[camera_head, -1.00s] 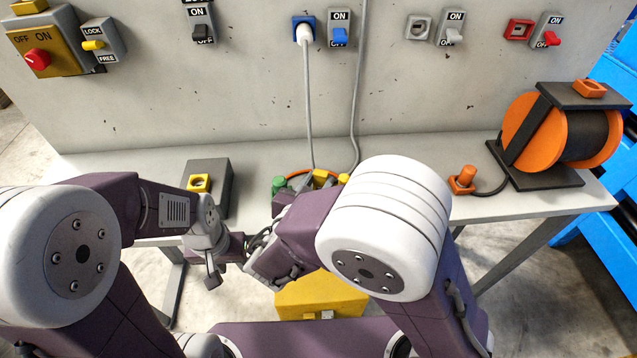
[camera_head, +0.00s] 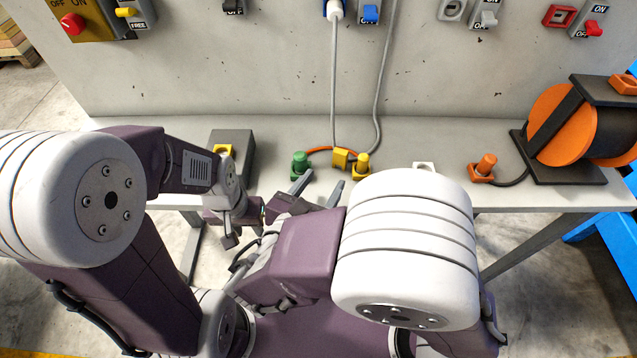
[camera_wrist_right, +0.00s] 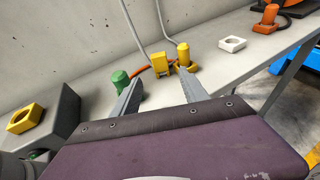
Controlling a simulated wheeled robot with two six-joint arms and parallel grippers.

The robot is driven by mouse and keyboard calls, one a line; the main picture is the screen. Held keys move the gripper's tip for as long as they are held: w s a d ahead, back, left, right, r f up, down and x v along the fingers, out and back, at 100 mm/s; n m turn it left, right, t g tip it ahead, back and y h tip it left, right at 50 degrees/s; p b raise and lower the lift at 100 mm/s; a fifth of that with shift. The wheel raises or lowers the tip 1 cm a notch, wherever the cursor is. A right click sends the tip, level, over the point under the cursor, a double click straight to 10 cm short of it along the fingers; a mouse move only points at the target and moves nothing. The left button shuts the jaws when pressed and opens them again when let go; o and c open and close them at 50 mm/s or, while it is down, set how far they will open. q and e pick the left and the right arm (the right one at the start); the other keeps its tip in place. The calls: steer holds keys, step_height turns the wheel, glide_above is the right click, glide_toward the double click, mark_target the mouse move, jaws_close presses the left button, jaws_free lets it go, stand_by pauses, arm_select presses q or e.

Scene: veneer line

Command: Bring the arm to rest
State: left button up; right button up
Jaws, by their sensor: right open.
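My right gripper (camera_head: 320,181) is open, its two fingers pointing at the bench's front edge in the head view. In the right wrist view the open fingers (camera_wrist_right: 160,80) are apart with nothing between them. Beyond them on the bench lie a green plug (camera_wrist_right: 120,80), a yellow block (camera_wrist_right: 160,64) and a yellow plug (camera_wrist_right: 184,56), joined by an orange cable. My left gripper (camera_head: 229,240) hangs low in front of the bench, left of my right forearm; its jaws are too small and partly hidden to judge.
The bench (camera_head: 420,152) carries a dark box (camera_head: 238,150) with a yellow socket, a white socket ring (camera_wrist_right: 232,43), an orange plug (camera_head: 484,167) and an orange cable reel (camera_head: 560,125). Switches line the wall panel (camera_head: 290,75). A blue frame (camera_head: 600,215) stands at the right.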

steer(key=shift+v, duration=1)
